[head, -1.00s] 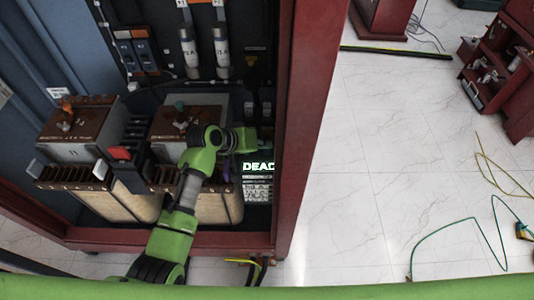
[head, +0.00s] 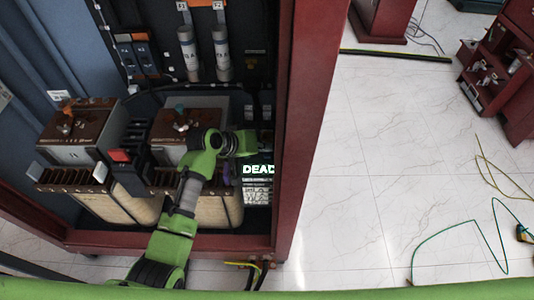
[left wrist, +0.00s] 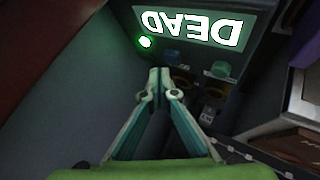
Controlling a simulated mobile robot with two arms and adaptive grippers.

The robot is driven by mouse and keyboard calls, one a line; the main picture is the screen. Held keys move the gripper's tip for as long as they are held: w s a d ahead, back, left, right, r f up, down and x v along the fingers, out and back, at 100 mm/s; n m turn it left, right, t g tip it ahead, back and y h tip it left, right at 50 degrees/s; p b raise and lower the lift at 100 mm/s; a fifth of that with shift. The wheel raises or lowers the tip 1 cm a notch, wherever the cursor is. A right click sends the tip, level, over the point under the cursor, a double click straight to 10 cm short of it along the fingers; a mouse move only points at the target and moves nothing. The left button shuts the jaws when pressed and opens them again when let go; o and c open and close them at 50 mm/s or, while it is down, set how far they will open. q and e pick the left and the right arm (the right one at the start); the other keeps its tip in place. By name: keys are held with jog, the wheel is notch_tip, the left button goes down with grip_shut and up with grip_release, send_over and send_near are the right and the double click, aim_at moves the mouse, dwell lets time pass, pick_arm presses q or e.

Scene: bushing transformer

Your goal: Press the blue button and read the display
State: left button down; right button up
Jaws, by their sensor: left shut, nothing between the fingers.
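A device with a lit display (head: 257,169) stands inside the cabinet, by its right post. In the left wrist view the display (left wrist: 190,25) appears upside down and reads "DEAD". A green lamp (left wrist: 145,42) glows beside the display. Below the display are two round bluish-green buttons, a darker one (left wrist: 172,57) and a paler one (left wrist: 220,70); I cannot tell for certain which is the blue one. My left gripper (left wrist: 164,75) is shut and empty, its tips close below the darker button. Contact cannot be made out. My right gripper is not in view.
The cabinet's red post (head: 305,130) is close to the right of my left arm. Two brown-topped transformers (head: 78,127) and a black unit with a red part (head: 120,155) stand to the left. Open tiled floor (head: 375,190) lies right, with a loose green cable (head: 455,235).

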aim_at(265, 156)
pick_arm(q)
jog(key=shift+f, duration=0.15)
jog(key=shift+f, duration=0.25)
jog(key=shift+f, duration=0.55)
dwell(1.0)
jog(key=shift+r, duration=0.15)
jog(key=shift+r+p, duration=0.75)
jog(key=shift+p, duration=0.1)
notch_tip(265, 156, up, 5)
jog(key=p, duration=0.5)
jog(key=shift+r, duration=0.15)
dwell(0.5)
